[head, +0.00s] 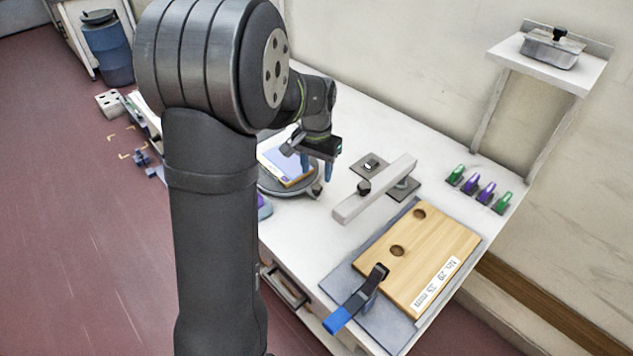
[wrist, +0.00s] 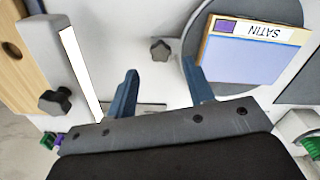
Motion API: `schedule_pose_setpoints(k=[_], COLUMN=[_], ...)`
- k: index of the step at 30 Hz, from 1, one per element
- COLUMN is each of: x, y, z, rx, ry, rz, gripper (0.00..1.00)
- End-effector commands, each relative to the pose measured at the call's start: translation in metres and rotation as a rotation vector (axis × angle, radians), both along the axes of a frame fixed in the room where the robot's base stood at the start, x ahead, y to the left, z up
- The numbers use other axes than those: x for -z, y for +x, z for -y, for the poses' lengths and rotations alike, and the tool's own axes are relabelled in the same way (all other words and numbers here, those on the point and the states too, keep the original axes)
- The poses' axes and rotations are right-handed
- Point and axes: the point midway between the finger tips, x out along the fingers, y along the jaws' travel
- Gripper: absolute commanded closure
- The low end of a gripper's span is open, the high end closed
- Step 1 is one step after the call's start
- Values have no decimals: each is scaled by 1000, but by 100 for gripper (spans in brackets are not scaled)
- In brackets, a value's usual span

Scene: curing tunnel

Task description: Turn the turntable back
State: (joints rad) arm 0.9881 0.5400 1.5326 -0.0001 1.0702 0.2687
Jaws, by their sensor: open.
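The turntable (head: 309,190) is a round grey disc on the white table, partly hidden behind my arm in the head view. Its dark edge also shows in the wrist view (wrist: 190,62). A panel (head: 283,164) with a blue-violet face and yellowish edges lies on it. In the wrist view the panel (wrist: 255,58) carries a label reading SATIN, upside down. My gripper (head: 317,169) is open and empty, its blue fingers pointing down near the turntable's edge. In the wrist view, my gripper (wrist: 163,88) has a dark star knob (wrist: 160,49) beyond the gap between its fingers.
A pale bar (head: 387,184) with a black knob (head: 363,188) stands right of the turntable. A wooden board (head: 440,245) with two holes lies in front, beside a blue-handled clamp (head: 355,300). Several green and purple clips (head: 480,188) sit near a raised shelf (head: 530,62).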

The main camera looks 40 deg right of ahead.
Motion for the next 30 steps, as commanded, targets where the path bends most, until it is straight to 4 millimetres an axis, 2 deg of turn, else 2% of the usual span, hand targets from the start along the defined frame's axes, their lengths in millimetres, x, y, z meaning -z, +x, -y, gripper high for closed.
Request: schedule_pose_setpoints(k=[3,9,20,23,28,30], x=[23,46,51,51,51,51], y=[0,0,0,0,0,0], z=[0,0,0,0,0,0], rx=[0,0,0,0,0,0], ry=[2,0,-1,-1,-1,-1], rz=[-1,0,1,1,1,1], gripper=[52,52,52,68,100,100])
